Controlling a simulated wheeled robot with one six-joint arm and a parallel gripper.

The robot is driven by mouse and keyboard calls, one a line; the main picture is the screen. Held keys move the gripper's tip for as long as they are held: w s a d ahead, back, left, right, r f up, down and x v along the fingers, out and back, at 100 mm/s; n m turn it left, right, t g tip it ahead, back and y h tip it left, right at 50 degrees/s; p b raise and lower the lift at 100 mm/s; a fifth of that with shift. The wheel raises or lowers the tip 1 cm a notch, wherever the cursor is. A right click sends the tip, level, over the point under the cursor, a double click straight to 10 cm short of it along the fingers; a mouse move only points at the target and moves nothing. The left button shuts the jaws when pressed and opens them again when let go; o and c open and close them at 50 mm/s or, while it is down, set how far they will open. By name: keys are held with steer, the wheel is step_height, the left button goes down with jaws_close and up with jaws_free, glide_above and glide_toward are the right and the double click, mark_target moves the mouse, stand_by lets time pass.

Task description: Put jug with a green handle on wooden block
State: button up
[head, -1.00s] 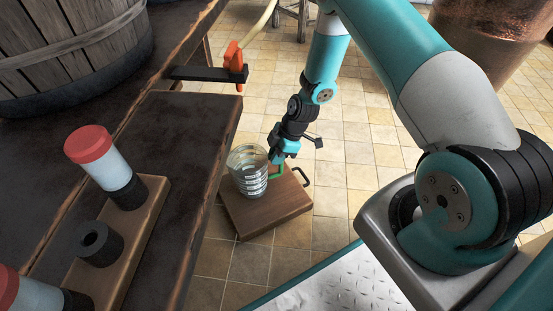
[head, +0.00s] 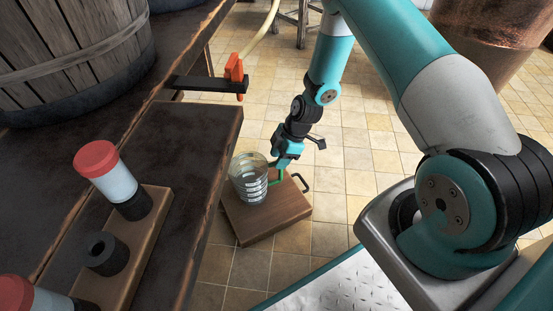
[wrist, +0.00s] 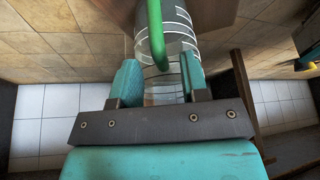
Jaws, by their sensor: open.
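The clear jug (head: 248,182) with printed bands stands upright on the wooden block (head: 275,222) on the tiled floor, in the head view. Its green handle (wrist: 155,35) faces my gripper, and in the wrist view it shows just beyond the fingers. My gripper (head: 283,160) is open at the jug's right side, above the block. In the wrist view the fingers (wrist: 160,82) stand apart with the jug (wrist: 178,30) beyond them. The handle lies ahead of the fingertips; I cannot tell whether anything touches. The block (wrist: 212,12) shows partly in the wrist view.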

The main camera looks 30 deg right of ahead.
steer(key=w+p+v, duration=0.1)
steer(key=p+v, duration=0.3)
steer(key=v, duration=0.5)
steer(key=s+a+r+m, duration=0.1)
steer(key=a+r, duration=0.2)
steer(key=r, duration=0.4)
steer(key=a+r+m, duration=0.1)
steer(key=a+r, duration=0.3)
steer(key=r, duration=0.4)
steer(key=s+a+r+m, duration=0.2)
steer(key=s+a+r, duration=0.2)
steer(key=s+r, duration=0.25)
steer(key=s+a+r+m, duration=0.2)
steer(key=s+a+r, duration=0.25)
steer(key=r, duration=0.35)
steer(key=s+r+m+g, duration=0.1)
steer(key=s+r, duration=0.4)
steer(key=s, duration=0.6)
steer(key=shift+s+a+r+m+h, duration=0.3)
steer(key=shift+a+m, duration=0.2)
steer(key=shift+m, duration=0.2)
step_height(320, 180, up, 44)
steer(key=p, duration=4.4)
steer(key=shift+p, duration=0.3)
